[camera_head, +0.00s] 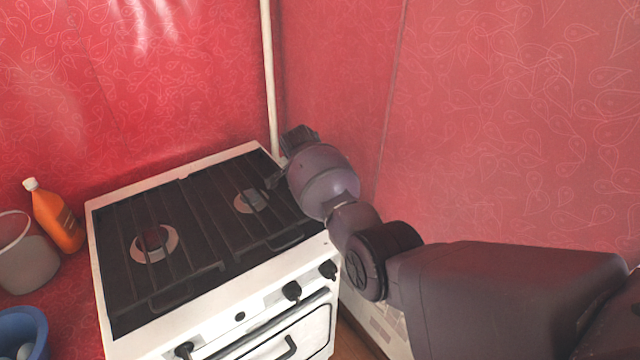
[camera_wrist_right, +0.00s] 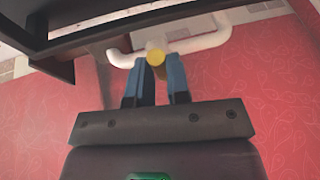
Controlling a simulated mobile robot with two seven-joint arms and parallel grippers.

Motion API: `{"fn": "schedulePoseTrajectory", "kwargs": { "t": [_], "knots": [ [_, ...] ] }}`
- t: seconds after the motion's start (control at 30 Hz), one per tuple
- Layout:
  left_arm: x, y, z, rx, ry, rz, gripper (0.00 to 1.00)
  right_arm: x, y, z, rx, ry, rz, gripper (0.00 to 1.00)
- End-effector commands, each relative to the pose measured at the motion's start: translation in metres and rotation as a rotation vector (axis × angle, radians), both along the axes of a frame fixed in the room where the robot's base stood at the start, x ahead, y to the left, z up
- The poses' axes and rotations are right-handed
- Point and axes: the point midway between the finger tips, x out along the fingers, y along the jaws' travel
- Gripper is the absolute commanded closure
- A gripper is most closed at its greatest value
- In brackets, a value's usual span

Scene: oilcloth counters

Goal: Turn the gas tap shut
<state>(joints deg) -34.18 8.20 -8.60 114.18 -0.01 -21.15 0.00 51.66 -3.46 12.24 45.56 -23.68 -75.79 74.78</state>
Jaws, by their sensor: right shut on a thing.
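In the right wrist view, the gas tap shows as a round yellow end (camera_wrist_right: 156,53) against a white pipe (camera_wrist_right: 205,42). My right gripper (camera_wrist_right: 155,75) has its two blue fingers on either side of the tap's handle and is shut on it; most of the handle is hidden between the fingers. In the head view, my right gripper (camera_head: 298,139) is at the far right corner of the stove, beside the upright white pipe (camera_head: 268,80). Its fingers and the tap are hidden there. My left gripper is not in view.
The white stove (camera_head: 215,318) with black grates fills the middle left, and my right arm passes along its right side. An orange bottle (camera_head: 57,220), a grey bucket (camera_head: 25,258) and a blue bucket (camera_head: 22,325) stand at left. Red patterned walls close the back and right.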

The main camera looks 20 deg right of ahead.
Motion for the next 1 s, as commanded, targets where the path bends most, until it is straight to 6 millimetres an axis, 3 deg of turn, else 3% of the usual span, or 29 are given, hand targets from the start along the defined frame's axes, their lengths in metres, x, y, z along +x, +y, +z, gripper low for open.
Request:
{"fn": "schedulePoseTrajectory", "kwargs": {
  "t": [0.1, 0.3, 0.87, 0.9, 1.0],
  "knots": [
    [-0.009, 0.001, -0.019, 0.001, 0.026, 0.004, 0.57, 0.004, 0.003, -0.005, 0.001, 0.003, -0.061, 1.0],
    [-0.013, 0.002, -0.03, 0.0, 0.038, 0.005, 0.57, 0.008, 0.004, -0.003, 0.001, 0.003, -0.127, 1.0],
    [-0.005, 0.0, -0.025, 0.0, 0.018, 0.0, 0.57, 0.01, 0.005, 0.0, 0.002, 0.0, -0.158, 1.0],
    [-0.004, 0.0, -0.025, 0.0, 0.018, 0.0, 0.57, 0.01, 0.005, 0.0, 0.002, 0.0, -0.158, 0.79],
    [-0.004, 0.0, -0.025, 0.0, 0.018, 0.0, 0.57, 0.01, 0.005, 0.0, 0.002, 0.0, -0.157, 0.64]
  ]
}}
